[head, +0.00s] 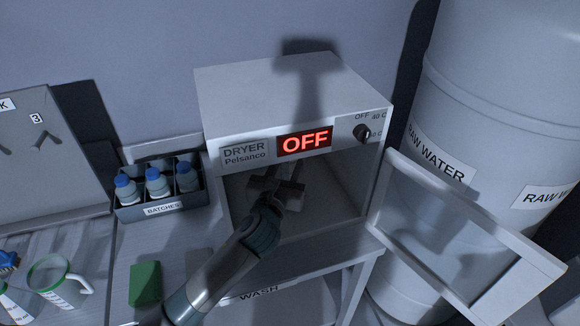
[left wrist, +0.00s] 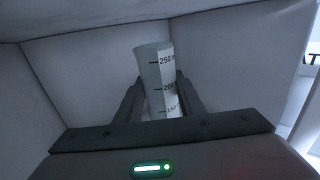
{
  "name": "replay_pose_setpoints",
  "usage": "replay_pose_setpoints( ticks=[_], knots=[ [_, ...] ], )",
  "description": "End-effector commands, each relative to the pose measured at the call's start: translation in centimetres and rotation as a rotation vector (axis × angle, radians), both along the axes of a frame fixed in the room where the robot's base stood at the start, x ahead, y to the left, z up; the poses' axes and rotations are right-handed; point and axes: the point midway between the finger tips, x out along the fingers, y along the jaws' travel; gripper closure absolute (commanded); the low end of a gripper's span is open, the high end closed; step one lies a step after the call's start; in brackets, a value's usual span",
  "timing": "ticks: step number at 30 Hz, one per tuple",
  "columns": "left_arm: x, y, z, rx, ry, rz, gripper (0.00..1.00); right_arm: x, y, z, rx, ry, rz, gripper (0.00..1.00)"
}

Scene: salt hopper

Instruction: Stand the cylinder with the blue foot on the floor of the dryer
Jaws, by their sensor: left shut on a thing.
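The dryer (head: 295,90) is a white box with a red OFF display, and its front is open. Its glazed door (head: 450,235) is swung out to the right. My left arm reaches in through the opening, and my left gripper (head: 275,190) is inside the chamber. In the left wrist view the gripper (left wrist: 160,95) is shut on a pale graduated cylinder (left wrist: 152,62) with markings of 250 and 200. The cylinder looks roughly upright, slightly tilted in the picture. Its lower part and foot are hidden behind the gripper, so I cannot tell whether it touches the dryer floor (head: 325,215).
A dark crate (head: 162,211) labelled BATCHES, with blue-capped bottles, stands left of the dryer. A green block (head: 145,284), a jug (head: 62,288) and a blue brush (head: 8,262) are at the lower left. A large raw water tank (head: 490,110) stands behind the door.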

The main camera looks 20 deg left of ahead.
Motion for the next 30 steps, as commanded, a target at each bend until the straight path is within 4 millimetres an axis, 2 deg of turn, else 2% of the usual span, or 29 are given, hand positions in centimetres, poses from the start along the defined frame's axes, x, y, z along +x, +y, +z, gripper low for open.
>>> replay_pose_setpoints(
  ticks=[6,20,21,22,30],
  knots=[
    [-0.1,0.0,-2.4,-0.001,0.004,0.001,0.88,0.1,0.1,0.7,0.001,-0.001,-0.001,0.69],
    [-0.1,-0.1,-3.0,0.0,0.002,-0.002,0.88,0.1,0.1,0.5,0.0,-0.001,-0.001,0.69],
    [-0.1,-0.1,-3.0,-0.001,0.002,-0.002,0.55,0.1,0.1,0.6,0.0,-0.001,-0.001,0.69],
    [-0.1,-0.1,-3.0,0.0,0.002,-0.002,0.48,0.1,0.1,0.6,0.0,-0.001,-0.001,0.69],
    [-0.1,-0.1,-2.9,0.0,0.002,-0.001,0.46,0.1,0.1,0.6,0.0,-0.001,-0.001,0.69]
  ],
)
